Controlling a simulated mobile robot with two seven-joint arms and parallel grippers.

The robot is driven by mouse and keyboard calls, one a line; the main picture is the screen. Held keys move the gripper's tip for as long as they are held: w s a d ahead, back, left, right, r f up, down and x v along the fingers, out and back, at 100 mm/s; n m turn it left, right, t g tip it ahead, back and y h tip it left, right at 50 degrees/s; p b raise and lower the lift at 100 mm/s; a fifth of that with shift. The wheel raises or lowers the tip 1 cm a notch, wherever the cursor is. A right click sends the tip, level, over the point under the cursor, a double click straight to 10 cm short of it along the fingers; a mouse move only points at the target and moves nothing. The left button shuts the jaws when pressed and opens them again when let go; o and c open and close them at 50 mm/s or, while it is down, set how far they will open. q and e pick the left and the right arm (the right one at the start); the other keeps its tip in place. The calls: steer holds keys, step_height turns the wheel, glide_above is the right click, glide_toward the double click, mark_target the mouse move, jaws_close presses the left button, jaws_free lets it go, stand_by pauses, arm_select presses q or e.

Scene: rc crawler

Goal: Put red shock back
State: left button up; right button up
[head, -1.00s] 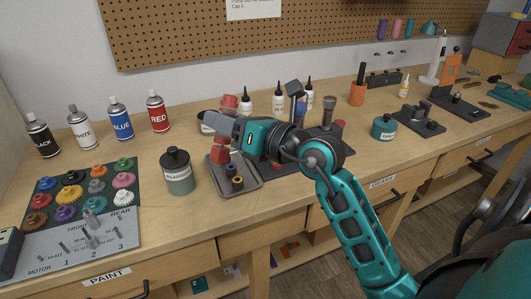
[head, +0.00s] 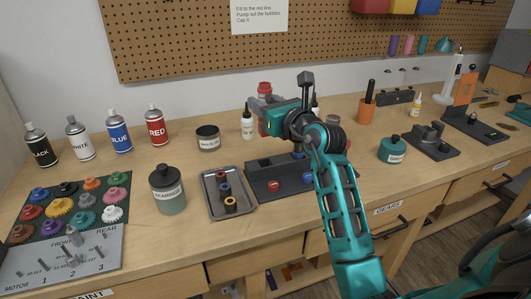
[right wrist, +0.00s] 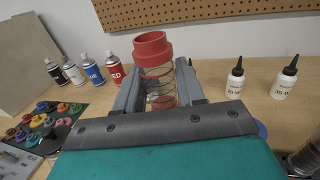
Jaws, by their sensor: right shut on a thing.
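The red shock (right wrist: 152,48) is upright between the fingers of my right gripper (right wrist: 158,90) in the right wrist view. My left gripper is not in view.
Spray cans stand at the far left. The bench front between tray and jar is clear.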

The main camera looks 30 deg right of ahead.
step_height(320, 180, down, 12)
steer(key=shift+r+b, duration=0.15)
steer(key=shift+b, duration=1.1)
steer(key=o, duration=0.7)
steer(key=shift+f, duration=0.25)
steer(key=o, duration=0.5)
steer(key=shift+c, duration=0.2)
steer(key=shift+r, duration=0.1)
steer(key=shift+s+r, duration=0.1)
steer(key=shift+r, duration=0.05)
steer(key=s, duration=1.1)
steer(key=shift+s, duration=0.4)
